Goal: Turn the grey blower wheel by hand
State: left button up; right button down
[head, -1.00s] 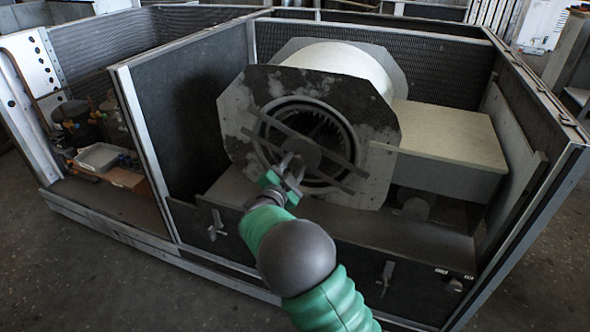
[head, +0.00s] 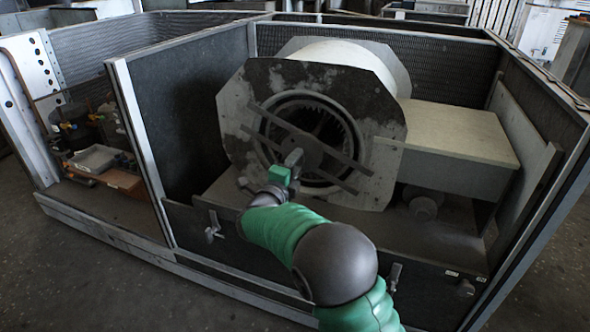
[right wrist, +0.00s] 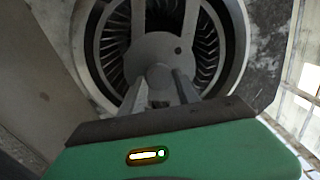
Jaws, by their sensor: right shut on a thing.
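The grey blower wheel (head: 347,138) sits inside the round inlet of the blower housing (head: 382,135), behind two slanted bars and a round centre plate. Its fins also show in the right wrist view (right wrist: 209,45). My right gripper (head: 293,158) reaches the centre from the front. In the right wrist view my gripper's fingers (right wrist: 161,88) are shut around a small rounded stub at the middle of the round plate. The fingers hide part of the plate and the lower fins. My left gripper is not in view.
A pale box (head: 453,133) stands right of the housing. A low front panel (head: 345,262) with latches runs below it. A dividing wall (head: 190,105) stands to the left, with small parts and a tray (head: 94,158) beyond it.

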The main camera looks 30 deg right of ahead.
jog(key=shift+f+m+b, duration=0.2)
jog(key=shift+m+b, duration=0.15)
jog(key=shift+m, duration=0.15)
jog(key=c, duration=0.9)
grip_release()
jog(key=shift+d, duration=0.1)
jog(key=shift+r, duration=0.1)
jog(key=p+v, duration=0.6)
jog(key=v, duration=1.1)
jog(key=shift+w+p, duration=0.1)
jog(key=shift+p, duration=0.25)
